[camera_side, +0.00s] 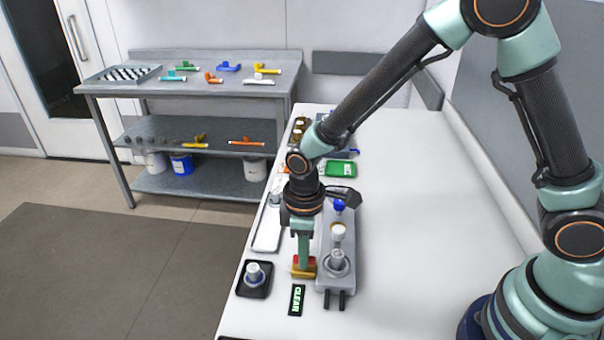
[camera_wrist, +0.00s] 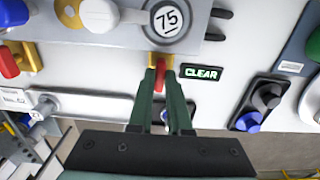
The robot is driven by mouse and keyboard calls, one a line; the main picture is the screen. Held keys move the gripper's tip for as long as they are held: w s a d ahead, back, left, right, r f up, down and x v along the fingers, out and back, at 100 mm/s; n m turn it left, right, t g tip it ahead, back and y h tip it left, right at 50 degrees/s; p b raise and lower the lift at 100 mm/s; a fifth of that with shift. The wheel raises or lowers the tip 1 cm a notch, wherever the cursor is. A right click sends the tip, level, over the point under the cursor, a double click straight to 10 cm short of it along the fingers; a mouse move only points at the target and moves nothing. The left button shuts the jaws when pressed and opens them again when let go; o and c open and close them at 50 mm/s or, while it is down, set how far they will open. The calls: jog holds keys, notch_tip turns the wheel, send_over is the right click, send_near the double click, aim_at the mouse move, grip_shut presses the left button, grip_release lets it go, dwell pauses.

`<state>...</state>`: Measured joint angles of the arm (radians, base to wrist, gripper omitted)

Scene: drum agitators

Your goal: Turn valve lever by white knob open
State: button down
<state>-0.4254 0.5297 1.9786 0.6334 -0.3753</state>
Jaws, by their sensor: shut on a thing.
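A grey valve unit (camera_side: 348,250) stands on the white bench, with a white knob (camera_side: 338,229) between a blue knob (camera_side: 339,205) and a grey round fitting (camera_side: 337,262). The white knob also shows at the top of the wrist view (camera_wrist: 98,15). My gripper (camera_side: 303,266) points down at the unit's near left end. Another red lever (camera_wrist: 8,62) with a yellow mount is at the left. The fingers partly hide the held lever.
A black sign reading CLEAR (camera_side: 297,300) lies close to my gripper. A black tray with a grey-and-blue part (camera_side: 254,279) is to its left. A white tray (camera_side: 268,230) lies behind that. The bench right of the unit is clear. A grey shelf table (camera_side: 190,95) stands behind.

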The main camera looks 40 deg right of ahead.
jog(key=c, duration=1.1)
grip_release()
jog(key=shift+c, duration=0.2)
notch_tip(320, 180, up, 12)
jog(key=shift+r, duration=0.15)
jog(key=s+d+r+m+t, duration=0.2)
jog(key=s+d+r+m, duration=0.1)
jog(key=d, duration=0.5)
jog(key=s+d+r+m+t, duration=0.3)
jog(key=d+r+m, duration=0.3)
jog(key=d, duration=0.2)
jog(key=shift+s+r+t, duration=0.3)
jog(key=shift+s+r, duration=0.05)
jog(key=shift+s, duration=0.1)
